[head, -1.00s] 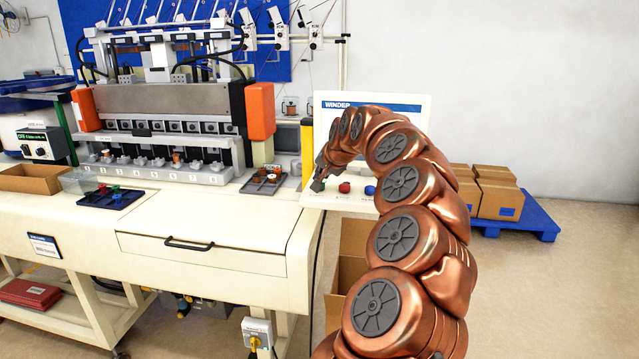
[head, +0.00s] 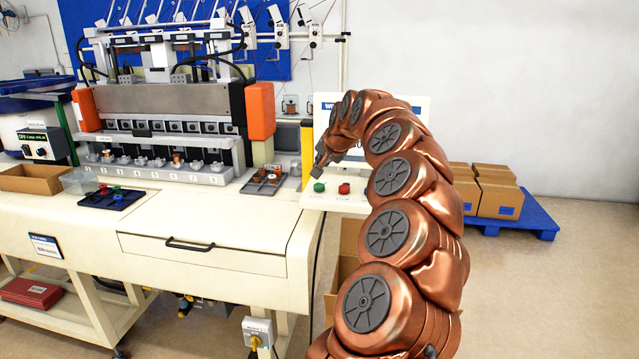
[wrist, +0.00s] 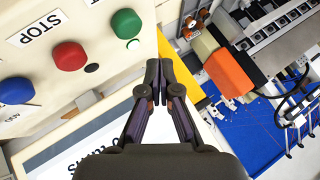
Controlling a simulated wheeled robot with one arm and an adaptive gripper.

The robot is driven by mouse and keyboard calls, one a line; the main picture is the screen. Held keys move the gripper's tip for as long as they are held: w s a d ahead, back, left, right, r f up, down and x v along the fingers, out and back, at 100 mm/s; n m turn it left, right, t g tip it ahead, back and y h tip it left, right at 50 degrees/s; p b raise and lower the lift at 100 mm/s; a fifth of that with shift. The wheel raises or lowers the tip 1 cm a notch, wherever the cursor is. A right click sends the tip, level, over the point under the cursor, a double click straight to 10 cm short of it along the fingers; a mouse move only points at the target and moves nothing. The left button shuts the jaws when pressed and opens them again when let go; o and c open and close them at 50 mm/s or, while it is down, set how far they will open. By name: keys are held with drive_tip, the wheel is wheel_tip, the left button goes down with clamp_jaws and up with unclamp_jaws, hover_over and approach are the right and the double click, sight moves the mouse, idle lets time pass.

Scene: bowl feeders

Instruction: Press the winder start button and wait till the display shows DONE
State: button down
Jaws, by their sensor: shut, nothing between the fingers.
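The green button (head: 319,187) sits on the winder's white control panel (head: 343,205), left of the red button (head: 344,188). In the wrist view the green button (wrist: 126,23) is at the top, with the red button (wrist: 69,55), beside a STOP label, and a blue button (wrist: 16,90) further left. My gripper (head: 321,157) is shut and empty, above the green button and apart from it. In the wrist view its closed fingertips (wrist: 158,66) point up the picture, below and right of the green button. The WINDER sign panel (head: 416,103) is mostly hidden by my arm. The display text is not readable.
The winding machine (head: 160,102) with orange end blocks stands left of the panel. A dark tray of spools (head: 263,181) lies on the white bench (head: 228,209) near the yellow post (head: 307,152). Boxes (head: 497,196) on a blue pallet (head: 536,217) stand at right.

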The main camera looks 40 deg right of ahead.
drive_tip(key=shift+r+p, duration=0.35)
drive_tip(key=shift+r, duration=0.85)
